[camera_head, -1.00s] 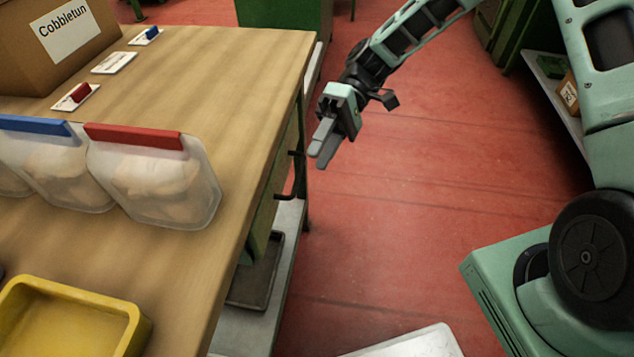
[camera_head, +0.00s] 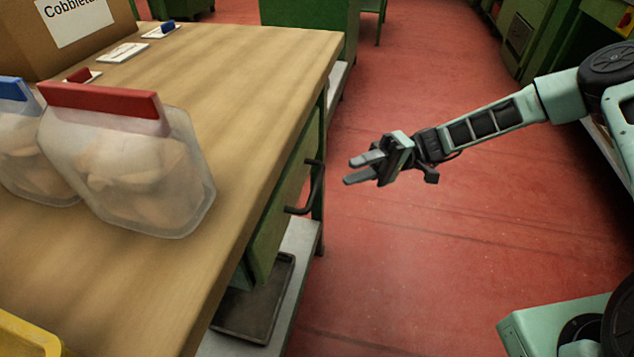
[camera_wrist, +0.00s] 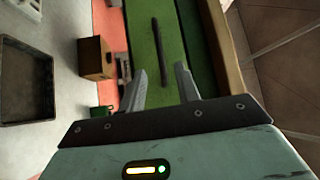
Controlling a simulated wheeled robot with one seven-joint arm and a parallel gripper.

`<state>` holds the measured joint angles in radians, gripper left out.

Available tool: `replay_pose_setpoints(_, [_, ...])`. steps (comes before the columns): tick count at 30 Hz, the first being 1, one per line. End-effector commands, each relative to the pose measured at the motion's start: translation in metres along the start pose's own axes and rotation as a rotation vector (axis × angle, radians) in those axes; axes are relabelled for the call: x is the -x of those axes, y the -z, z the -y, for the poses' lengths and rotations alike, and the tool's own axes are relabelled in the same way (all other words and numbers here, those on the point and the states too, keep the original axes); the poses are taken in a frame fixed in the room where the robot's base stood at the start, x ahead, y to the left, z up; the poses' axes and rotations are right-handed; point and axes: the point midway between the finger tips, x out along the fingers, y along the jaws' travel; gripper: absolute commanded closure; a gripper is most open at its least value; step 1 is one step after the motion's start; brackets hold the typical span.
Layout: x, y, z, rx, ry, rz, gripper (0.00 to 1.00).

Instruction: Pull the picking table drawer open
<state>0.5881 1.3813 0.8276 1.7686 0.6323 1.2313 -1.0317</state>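The picking table (camera_head: 255,75) has a wooden top and a green front side. Its drawer (camera_head: 285,205) is set under the top and looks shut. A dark bar handle (camera_head: 312,190) sticks out from the drawer front. In the wrist view the green drawer front (camera_wrist: 172,60) shows with the dark handle (camera_wrist: 160,50) ahead of the fingers. My gripper (camera_head: 357,170) is open and empty, to the right of the handle, with its fingers pointing left towards it. A gap of floor shows between the fingertips and the handle. In the wrist view, the gripper (camera_wrist: 158,80) has its two fingers spread apart.
Clear bags with a red clip (camera_head: 105,105) and a blue clip (camera_head: 15,90) stand on the tabletop, with a cardboard box (camera_head: 75,35) behind. A dark tray (camera_head: 250,300) lies on the lower shelf (camera_head: 300,250). Red floor beside the table is open.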

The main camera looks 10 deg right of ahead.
Motion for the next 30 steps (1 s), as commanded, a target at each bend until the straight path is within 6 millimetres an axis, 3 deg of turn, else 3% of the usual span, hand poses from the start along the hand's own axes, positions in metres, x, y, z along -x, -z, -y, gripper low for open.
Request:
replay_pose_setpoints(6, [-0.047,-0.001,0.0,-0.001,0.001,0.005,0.67])
replay_pose_setpoints(13, [-0.083,-0.001,-0.001,0.0,-0.001,0.003,0.67])
replay_pose_setpoints(18, [-0.094,-0.001,0.0,-0.001,-0.002,0.001,0.67])
replay_pose_setpoints(27, [-0.097,-0.001,0.0,0.0,-0.002,0.001,0.67])
replay_pose_setpoints(28, [-0.097,-0.001,0.0,0.0,-0.002,0.001,0.7])
replay_pose_setpoints(30, [-0.097,0.0,0.0,0.0,-0.002,0.001,0.9])
